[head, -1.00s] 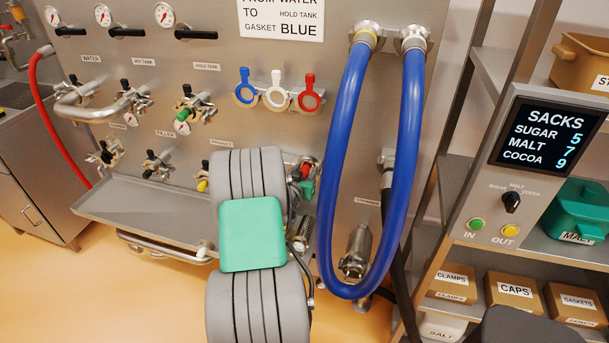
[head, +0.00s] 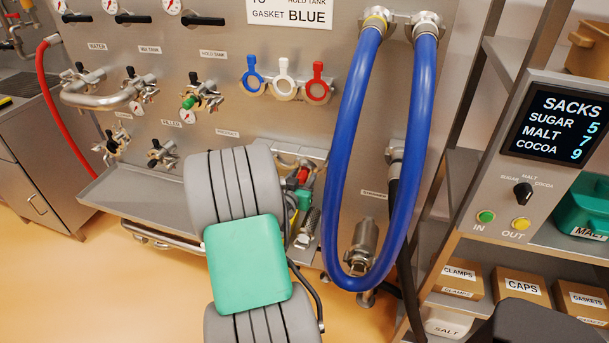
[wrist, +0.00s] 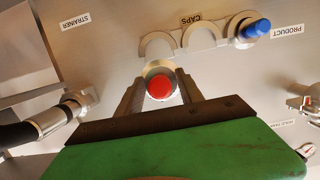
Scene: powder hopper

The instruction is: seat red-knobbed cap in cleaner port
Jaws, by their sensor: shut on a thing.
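The red-knobbed cap (wrist: 160,87) is a metal disc with a round red knob. My gripper (wrist: 159,92) is shut on it, one finger on each side, in front of the steel panel just beside the caps rack (wrist: 158,43). In the head view my gripper (head: 303,190) is partly hidden by my own arm, and the red knob (head: 303,176) shows small. The cleaner port appears to be the clamped fitting (head: 117,141) at the panel's left; its label is too small to read surely.
A blue-knobbed cap (wrist: 257,28) sits in the rack. A blue hose loop (head: 342,170) hangs right of my gripper. A bent steel pipe (head: 100,97) crosses the upper left ports. A steel tray (head: 130,200) juts out below the ports. A red hose (head: 60,110) hangs at left.

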